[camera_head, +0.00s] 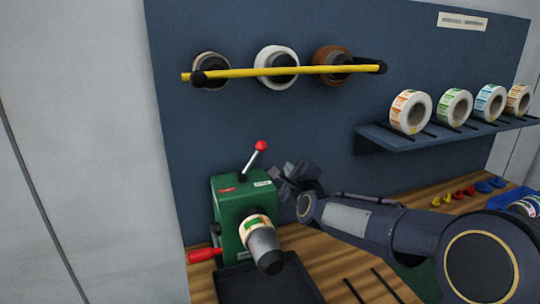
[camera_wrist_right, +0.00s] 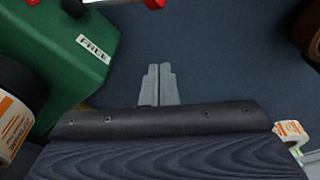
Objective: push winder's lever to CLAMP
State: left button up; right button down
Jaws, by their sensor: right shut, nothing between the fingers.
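The green winder (camera_head: 228,204) stands on the wooden bench, with a red label on its top left and a white label on its top right. The wrist view shows the white label (camera_wrist_right: 93,47) reading FREE. The winder's lever (camera_head: 252,160) is a silver rod with a red ball, tilted right toward the FREE side. The red ball (camera_wrist_right: 155,3) is cut off at the top of the wrist view. My right gripper (camera_head: 281,172) is shut and empty, just right of the lever and apart from it. The wrist view shows its closed fingers (camera_wrist_right: 158,84). My left gripper is out of view.
A label roll (camera_head: 257,227) sits on the winder's front spindle, above a black tray (camera_head: 240,290). A red crank handle (camera_head: 204,255) sticks out left. A yellow bar (camera_head: 300,71) crosses three rolls on the wall. A shelf (camera_head: 425,143) with several rolls is at right.

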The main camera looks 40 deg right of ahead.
aim_at(252, 161)
jog(key=shift+w, duration=0.1)
jog(key=w+d+r+p, duration=0.1)
jog(key=w+p, duration=0.5)
jog(key=w, duration=0.3)
jog(key=shift+w+a+r, duration=0.1)
jog(key=shift+r, duration=0.05)
dwell(0.3)
